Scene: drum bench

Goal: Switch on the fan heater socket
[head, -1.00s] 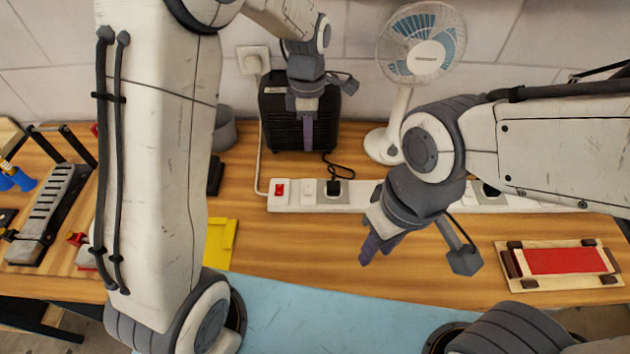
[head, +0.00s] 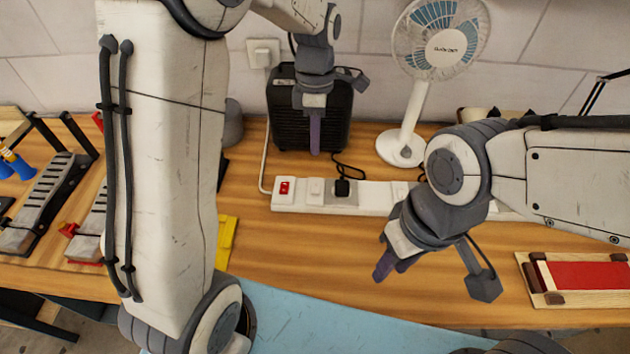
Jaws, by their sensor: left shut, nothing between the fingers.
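The black fan heater (head: 284,130) stands at the back against the wall. A white power strip (head: 370,205) lies in front of it. It has a red switch (head: 285,187) at its left end and a white rocker (head: 316,189) beside it. A black plug (head: 342,188) sits in a socket right of the rocker, with a black cord curling towards the heater. I cannot tell the rocker's position. My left gripper (head: 315,150) is shut and empty, pointing down in front of the heater, above and behind the strip. My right gripper (head: 389,268) hangs in front of the strip; its arm hides the strip's right part.
A white desk fan (head: 414,120) stands behind the strip. A red-topped wooden board (head: 580,275) lies at the right. A yellow piece (head: 226,243) lies beside my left arm, and metal fixtures (head: 45,205) stand at the far left. The wood in front of the strip is clear.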

